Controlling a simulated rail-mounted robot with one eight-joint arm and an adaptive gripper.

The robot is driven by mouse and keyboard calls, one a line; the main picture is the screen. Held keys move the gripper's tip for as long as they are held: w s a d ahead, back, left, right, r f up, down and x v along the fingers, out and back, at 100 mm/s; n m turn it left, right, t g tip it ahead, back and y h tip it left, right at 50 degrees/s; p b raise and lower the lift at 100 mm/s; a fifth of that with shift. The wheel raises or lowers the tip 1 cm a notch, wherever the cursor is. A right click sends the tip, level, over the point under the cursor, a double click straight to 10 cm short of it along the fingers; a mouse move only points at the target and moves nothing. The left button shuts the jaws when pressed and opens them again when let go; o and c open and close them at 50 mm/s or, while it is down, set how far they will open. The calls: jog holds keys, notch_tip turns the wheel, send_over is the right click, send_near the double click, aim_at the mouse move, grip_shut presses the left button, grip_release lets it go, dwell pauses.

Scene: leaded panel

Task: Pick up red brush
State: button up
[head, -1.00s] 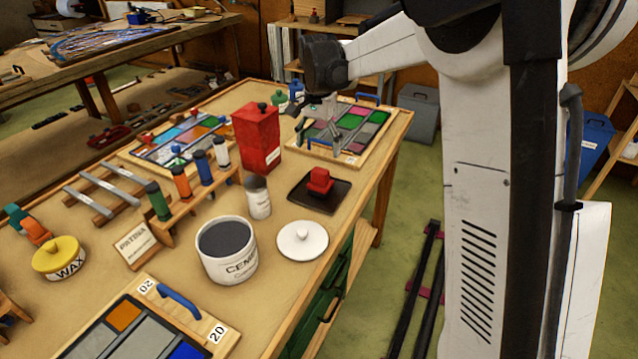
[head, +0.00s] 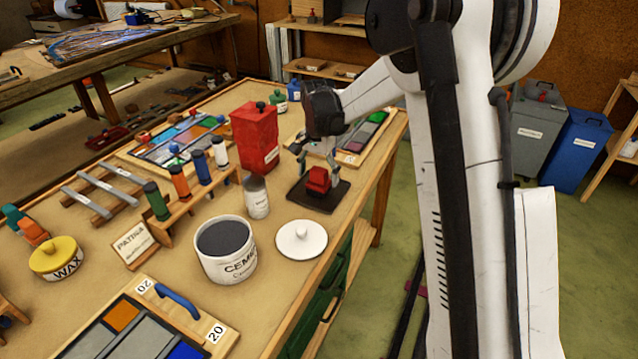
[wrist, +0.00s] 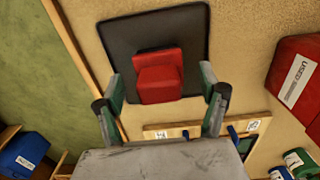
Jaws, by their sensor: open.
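The red brush (head: 318,180) stands on a black tray (head: 327,203) near the right edge of the workbench. It also shows in the wrist view (wrist: 159,76), with the black tray (wrist: 190,22) under it. My gripper (head: 318,160) is over the tray's far side, close to the brush. In the wrist view my open gripper (wrist: 164,88) has one finger on each side of the brush, with a gap on both sides. I cannot tell how far above the brush the fingertips are.
A red box (head: 256,138) stands behind and left of the tray. A grey-white can (head: 257,197), a white lid (head: 301,239) and a cement tub (head: 225,250) are nearer. A tile panel (head: 372,132) lies beyond my gripper. The bench edge is close on the right.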

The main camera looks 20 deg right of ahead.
aim_at(319, 183)
notch_tip(319, 183, down, 4)
jog(key=shift+w+d+r, duration=0.1)
jog(key=shift+d+r, duration=0.05)
jog(key=shift+c, duration=0.4)
jog(key=c, duration=1.4)
jog(key=shift+c, duration=0.2)
jog(key=shift+r, duration=0.55)
jog(key=r, duration=0.2)
jog(key=a+r, duration=0.1)
jog(key=shift+s+r, duration=0.4)
jog(key=s+a+r, duration=0.6)
jog(key=s+a, duration=0.1)
jog(key=shift+a, duration=0.35)
